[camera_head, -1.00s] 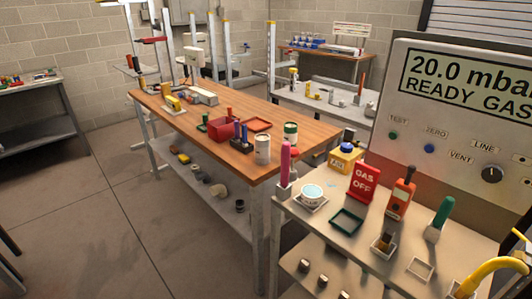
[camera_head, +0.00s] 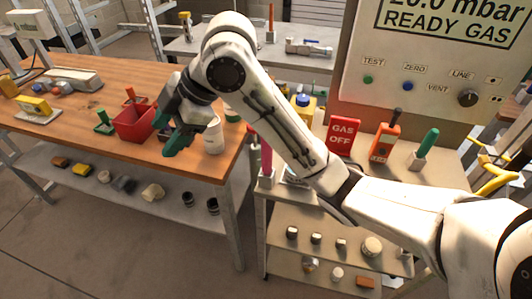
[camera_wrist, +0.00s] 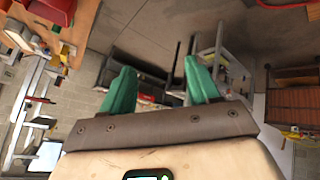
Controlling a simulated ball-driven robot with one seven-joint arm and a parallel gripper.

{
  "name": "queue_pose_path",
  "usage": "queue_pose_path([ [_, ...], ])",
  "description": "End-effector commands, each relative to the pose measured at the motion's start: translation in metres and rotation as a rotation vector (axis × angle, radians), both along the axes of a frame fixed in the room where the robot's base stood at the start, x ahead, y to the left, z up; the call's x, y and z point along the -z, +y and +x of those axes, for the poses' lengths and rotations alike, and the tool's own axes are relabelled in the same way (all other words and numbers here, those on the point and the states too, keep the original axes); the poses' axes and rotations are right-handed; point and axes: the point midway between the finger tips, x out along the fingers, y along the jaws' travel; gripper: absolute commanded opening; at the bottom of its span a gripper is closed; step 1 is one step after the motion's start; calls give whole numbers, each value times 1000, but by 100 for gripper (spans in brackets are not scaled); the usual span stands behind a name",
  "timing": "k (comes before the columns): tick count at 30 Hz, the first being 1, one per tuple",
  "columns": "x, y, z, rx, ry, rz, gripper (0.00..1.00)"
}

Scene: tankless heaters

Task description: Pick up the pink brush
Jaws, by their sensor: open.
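The pink brush (camera_head: 266,160) stands upright in a small light holder (camera_head: 267,181) at the left corner of the grey bench, in the head view. My arm passes just to its right and above it. My gripper (camera_head: 172,128), with green fingers, is left of the brush, over the right part of the wooden table. It is open and empty, with its two fingers apart in the wrist view (camera_wrist: 160,85). The brush does not show in the wrist view.
A white can (camera_head: 213,138) and a red bin (camera_head: 133,123) stand on the wooden table near my gripper. On the grey bench are a red GAS OFF sign (camera_head: 342,136), an orange meter (camera_head: 384,141) and a green-handled tool (camera_head: 428,142). My arm hides part of the bench top.

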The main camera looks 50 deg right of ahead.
Motion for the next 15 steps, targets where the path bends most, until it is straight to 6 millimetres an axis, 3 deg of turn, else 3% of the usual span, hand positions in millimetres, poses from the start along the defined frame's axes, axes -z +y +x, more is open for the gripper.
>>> queue_pose_path([
  [1,-13,-16,-1,-44,-6,-75,61],
  [5,-26,-47,-15,-171,38,-245,61],
  [15,-23,-144,-82,-370,328,-527,61],
])
